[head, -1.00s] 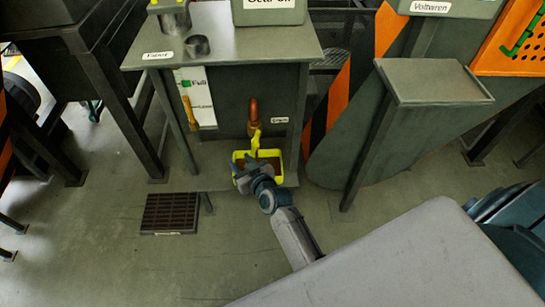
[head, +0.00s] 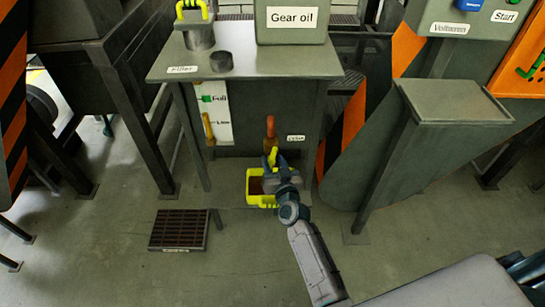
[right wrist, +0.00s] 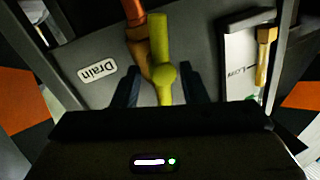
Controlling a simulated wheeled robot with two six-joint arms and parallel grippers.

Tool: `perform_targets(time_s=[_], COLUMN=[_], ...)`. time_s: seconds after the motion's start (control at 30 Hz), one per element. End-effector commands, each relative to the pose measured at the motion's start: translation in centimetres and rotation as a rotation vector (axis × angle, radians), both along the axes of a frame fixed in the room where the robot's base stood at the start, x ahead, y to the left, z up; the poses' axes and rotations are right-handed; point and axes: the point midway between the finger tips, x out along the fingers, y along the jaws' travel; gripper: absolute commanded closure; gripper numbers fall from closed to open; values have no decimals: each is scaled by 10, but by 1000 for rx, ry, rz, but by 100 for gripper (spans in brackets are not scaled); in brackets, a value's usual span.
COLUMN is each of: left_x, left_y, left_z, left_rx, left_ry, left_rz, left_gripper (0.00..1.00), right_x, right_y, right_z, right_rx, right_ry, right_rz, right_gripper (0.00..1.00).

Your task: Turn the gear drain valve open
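The drain valve has a copper-orange pipe (head: 270,130) and a yellow handle (head: 273,156) on the front of the gear oil stand. In the right wrist view the yellow handle (right wrist: 159,42) hangs beside the orange pipe (right wrist: 136,25), next to a "Drain" label (right wrist: 98,71). My right gripper (head: 277,160) is at the handle. In the right wrist view its two dark fingers (right wrist: 161,88) stand apart on either side of the handle's round hub, with visible gaps. The fingertips partly hide the handle in the head view. My left gripper is not in view.
A yellow tray (head: 254,200) with brownish contents sits below the valve, partly behind my right gripper. A floor grate (head: 179,230) lies to the left. A grey pedestal (head: 450,102) stands to the right. A level gauge (head: 216,118) is left of the valve.

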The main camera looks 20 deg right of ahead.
Motion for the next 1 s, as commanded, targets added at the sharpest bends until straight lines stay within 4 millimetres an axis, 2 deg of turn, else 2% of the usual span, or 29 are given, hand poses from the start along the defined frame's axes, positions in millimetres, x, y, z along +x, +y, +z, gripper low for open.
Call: perform_targets(time_s=[0.2,0.47,0.5,0.7,0.9,1.0], left_x=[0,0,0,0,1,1], left_y=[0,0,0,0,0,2], left_z=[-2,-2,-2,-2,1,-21], left_rx=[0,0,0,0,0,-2], left_ry=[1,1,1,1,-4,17], left_rz=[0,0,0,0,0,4], left_gripper=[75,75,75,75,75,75], right_x=[17,18,18,18,18,18], right_y=[0,0,0,0,0,0], right_z=[0,-1,-1,-1,0,2], right_rx=[-2,-2,-2,-1,-10,-32], right_ry=[0,0,0,1,3,11], right_rz=[0,0,0,0,0,0], right_gripper=[61,61,63,100,100,100])
